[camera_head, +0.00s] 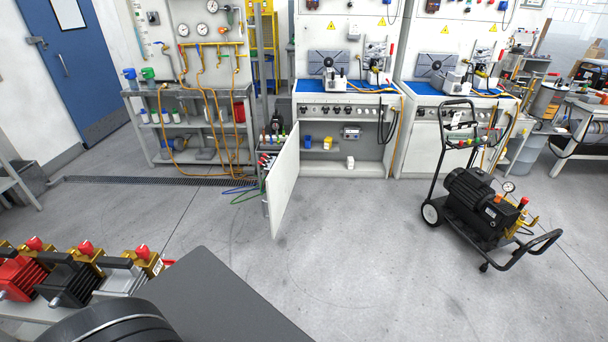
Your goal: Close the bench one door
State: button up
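The bench one door (284,184) is a flat light-grey panel hinged at the left side of the first test bench (347,100). It stands wide open, swung out toward me over the floor. The open cabinet behind it shows a shelf with a blue item (308,142), a yellow item (328,143) and a small white item (350,162). My gripper is not in view. A dark rounded part at the bottom left looks like my own body.
A pump cart (481,210) stands on the floor at the right. Several pumps (70,278) sit on a surface at the lower left. A shelf rack (200,125) with orange hoses stands left of the bench. The floor (350,240) before the bench is clear.

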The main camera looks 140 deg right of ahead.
aim_at(280, 180)
jog(key=z, duration=1.7)
jog(key=i, duration=4.15)
jog(key=z, duration=2.75)
jog(key=i, duration=3.9)
jog(key=z, duration=0.8)
